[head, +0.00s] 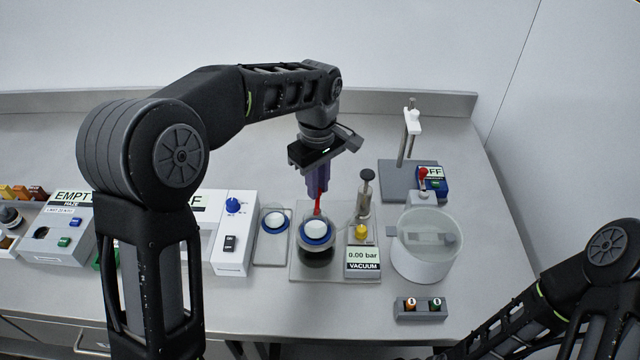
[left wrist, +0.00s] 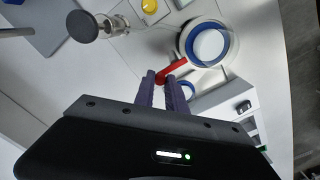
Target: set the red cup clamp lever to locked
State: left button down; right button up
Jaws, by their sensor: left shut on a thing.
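The red cup clamp lever (head: 318,203) stands just behind the blue-rimmed cup with a white lid (head: 317,232). My left gripper (head: 318,190) reaches down from above and is shut on the lever's end. In the left wrist view the red lever (left wrist: 175,71) runs from between the purple fingers (left wrist: 162,82) toward the cup's rim (left wrist: 207,44). The fingers cover part of the lever, and I cannot read any lock marking. My right gripper is not in view; only my right arm shows at the lower right.
A vacuum display (head: 363,262) reading 0.00 bar and a yellow knob (head: 361,231) sit right of the cup. A dark-topped valve post (head: 366,190) stands close behind. A clear round tank (head: 427,245) is farther right. A second blue-ringed disc (head: 274,221) lies left.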

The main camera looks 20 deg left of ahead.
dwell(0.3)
pick_arm(q)
jog(key=c, duration=1.4)
grip_release()
jog(key=shift+o, duration=0.2)
jog(key=shift+r, duration=0.15)
notch_tip(320, 180, up, 8)
jog(key=shift+f+b, duration=0.25)
jog(key=shift+b, duration=0.2)
